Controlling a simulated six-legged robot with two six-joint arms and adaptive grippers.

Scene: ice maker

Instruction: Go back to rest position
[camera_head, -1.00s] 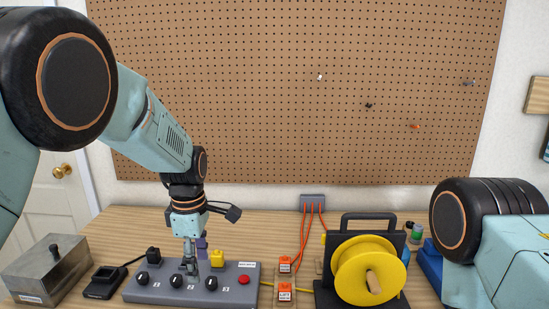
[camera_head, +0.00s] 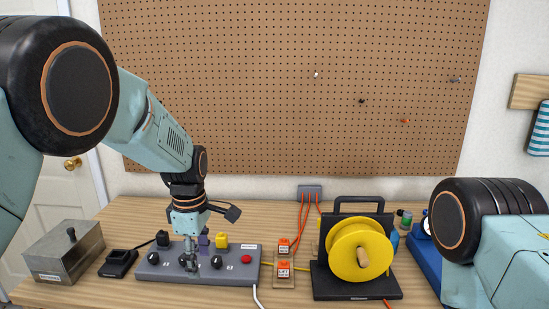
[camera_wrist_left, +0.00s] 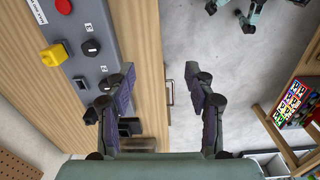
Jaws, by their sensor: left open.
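My left gripper (camera_head: 190,262) hangs down in front of the grey control panel in the head view, looking small and partly merged with the dark knobs. In the left wrist view its two fingers (camera_wrist_left: 160,75) are spread apart with nothing between them. Below them show the wooden table edge and the grey floor. The grey control panel (camera_head: 225,277) carries several black knobs, a yellow switch (camera_head: 221,240) and a red button (camera_head: 246,259); it also shows at upper left in the wrist view (camera_wrist_left: 100,65). Only the upper part of my right arm shows; its gripper is out of view.
On the table (camera_head: 180,213) stand a metal box (camera_head: 62,262), a black cradle (camera_head: 118,262), orange switches (camera_head: 284,269), a yellow spool (camera_head: 345,249) on a black stand and a blue object (camera_head: 426,264) at right. A pegboard (camera_head: 290,90) covers the wall behind.

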